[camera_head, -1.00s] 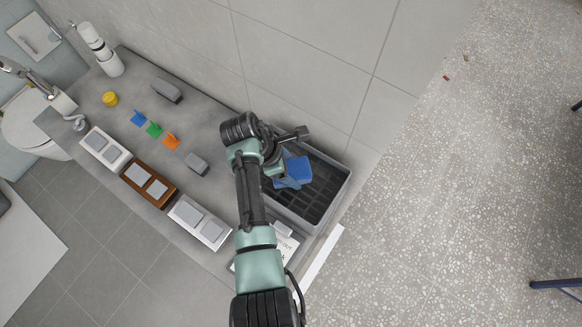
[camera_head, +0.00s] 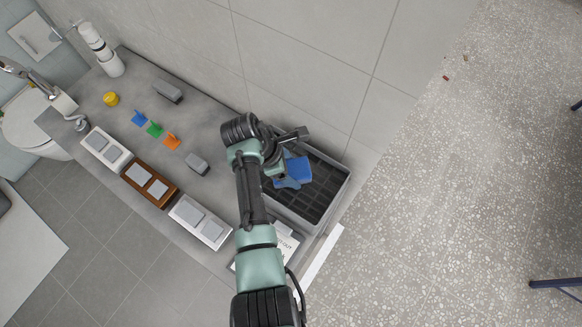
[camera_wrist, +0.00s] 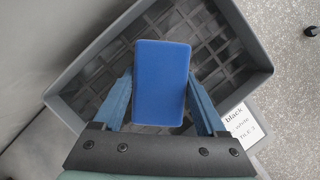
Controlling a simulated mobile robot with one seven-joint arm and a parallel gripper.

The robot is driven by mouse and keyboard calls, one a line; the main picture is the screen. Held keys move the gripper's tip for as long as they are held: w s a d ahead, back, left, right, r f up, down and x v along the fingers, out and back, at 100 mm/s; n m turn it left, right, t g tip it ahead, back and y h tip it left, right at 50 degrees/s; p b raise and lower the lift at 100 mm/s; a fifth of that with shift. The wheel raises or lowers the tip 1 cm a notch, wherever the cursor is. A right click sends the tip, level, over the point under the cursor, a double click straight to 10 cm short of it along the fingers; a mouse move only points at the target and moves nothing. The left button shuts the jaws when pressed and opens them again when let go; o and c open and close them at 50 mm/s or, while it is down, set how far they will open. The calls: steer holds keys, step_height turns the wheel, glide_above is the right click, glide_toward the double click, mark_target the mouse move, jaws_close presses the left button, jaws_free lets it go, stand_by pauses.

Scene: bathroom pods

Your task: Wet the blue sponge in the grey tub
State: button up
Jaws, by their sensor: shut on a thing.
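The blue sponge (camera_wrist: 160,84) is a rectangular block between the two blue fingers of my gripper (camera_wrist: 160,100) in the wrist view. My gripper is shut on it. In the head view the sponge (camera_head: 297,169) shows beside my gripper (camera_head: 288,174), over the grey tub. The grey tub (camera_head: 343,188) is a rectangular open bin with a dark, gridded floor. In the wrist view its rim (camera_wrist: 62,98) surrounds the sponge. I cannot tell how far the sponge is above the tub floor, and no clear water surface shows.
The tub stands at the right end of a grey counter (camera_head: 140,88). Left of it are a white tray (camera_head: 183,217), a brown tray (camera_head: 133,186), another white tray (camera_head: 92,137), coloured clips (camera_head: 154,129), grey blocks (camera_head: 167,91) and a yellow item (camera_head: 110,99). A wall stands behind. A printed card (camera_wrist: 241,122) lies beside the tub.

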mark_target(291, 169)
steer(key=shift+f, duration=0.1)
step_height(291, 169, up, 7)
steer(key=p, duration=0.7)
steer(key=shift+p, duration=0.35)
stand_by(0.6)
